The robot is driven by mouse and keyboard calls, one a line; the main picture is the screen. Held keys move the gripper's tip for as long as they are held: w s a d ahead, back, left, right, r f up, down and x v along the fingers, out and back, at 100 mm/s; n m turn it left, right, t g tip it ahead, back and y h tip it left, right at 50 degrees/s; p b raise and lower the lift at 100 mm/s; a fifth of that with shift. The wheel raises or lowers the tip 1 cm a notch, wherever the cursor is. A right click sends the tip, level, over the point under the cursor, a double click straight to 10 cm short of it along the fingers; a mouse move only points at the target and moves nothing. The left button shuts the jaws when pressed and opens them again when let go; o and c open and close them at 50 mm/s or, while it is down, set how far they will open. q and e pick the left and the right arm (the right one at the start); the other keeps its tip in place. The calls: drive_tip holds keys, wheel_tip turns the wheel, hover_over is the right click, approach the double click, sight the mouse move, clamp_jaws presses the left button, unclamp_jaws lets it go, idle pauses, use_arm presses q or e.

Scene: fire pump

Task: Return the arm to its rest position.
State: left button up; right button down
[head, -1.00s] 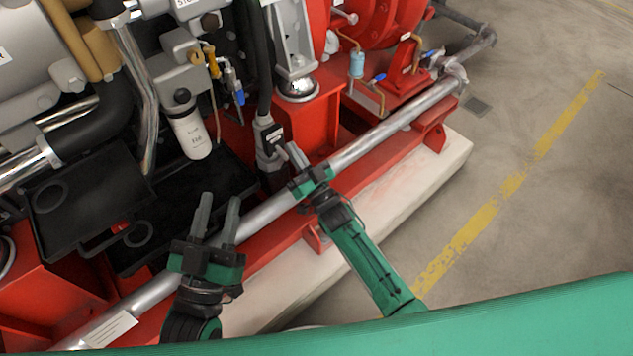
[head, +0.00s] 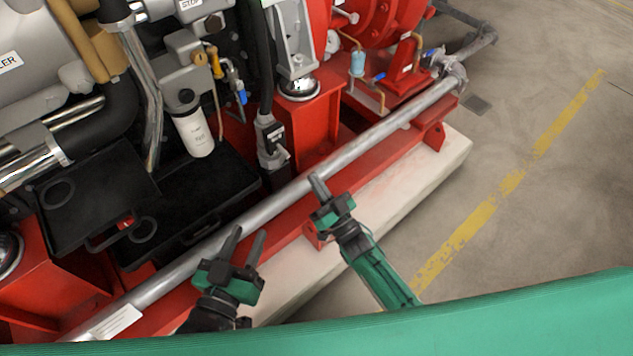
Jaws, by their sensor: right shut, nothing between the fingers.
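My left gripper (head: 247,247) is the one further left, low in the head view. Its two dark fingers stand apart and nothing shows between them. It appears in front of the grey pipe. My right gripper (head: 316,182) is to its right, with its fingers together and empty. Its fingertips overlap the lower edge of the pipe in the picture; I cannot tell whether they touch it. The green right forearm (head: 380,277) runs down to the right from it.
A long grey pipe (head: 390,124) runs diagonally along the red pump frame (head: 407,152) on a pale plinth (head: 432,165). Black trays (head: 95,195) and a white filter (head: 194,134) are at left. Open concrete floor (head: 560,210) with a yellow line lies right.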

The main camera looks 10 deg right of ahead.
idle(0.4)
